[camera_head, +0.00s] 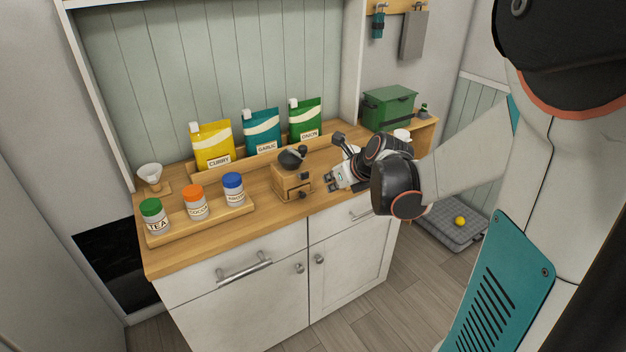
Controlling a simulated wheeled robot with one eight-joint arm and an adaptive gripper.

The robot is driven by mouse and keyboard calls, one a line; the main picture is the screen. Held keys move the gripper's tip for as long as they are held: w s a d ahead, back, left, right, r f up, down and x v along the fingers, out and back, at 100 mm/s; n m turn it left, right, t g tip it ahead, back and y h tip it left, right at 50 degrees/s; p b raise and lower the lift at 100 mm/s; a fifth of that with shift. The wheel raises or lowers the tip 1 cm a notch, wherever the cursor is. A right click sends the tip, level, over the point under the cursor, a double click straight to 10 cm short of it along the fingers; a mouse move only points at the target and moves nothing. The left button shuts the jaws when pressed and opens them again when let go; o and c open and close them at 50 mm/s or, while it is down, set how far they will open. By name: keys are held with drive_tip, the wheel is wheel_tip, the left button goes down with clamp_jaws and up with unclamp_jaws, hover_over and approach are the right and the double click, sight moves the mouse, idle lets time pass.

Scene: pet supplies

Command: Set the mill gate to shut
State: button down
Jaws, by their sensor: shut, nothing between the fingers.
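The mill (285,183) is a small wooden box with a dark hopper on top, standing on the wooden counter. Small dark parts show on its front and right side. I cannot tell which of them is the gate or how it is set. My gripper (332,182) is just right of the mill, low over the counter, shut and empty. I cannot tell whether it touches the mill.
A tray (205,226) with tea, orange-lidded and blue-lidded jars is left of the mill. Curry (212,146), garlic (262,132) and onion (306,119) pouches stand behind. A white funnel (150,176) is far left; a green box (388,108) is at right.

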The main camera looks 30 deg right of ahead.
sight(305, 176)
drive_tip(key=w+f+b, duration=0.4)
drive_tip(key=w+f, duration=0.2)
drive_tip(key=w, duration=0.4)
drive_tip(key=shift+w+a, duration=0.15)
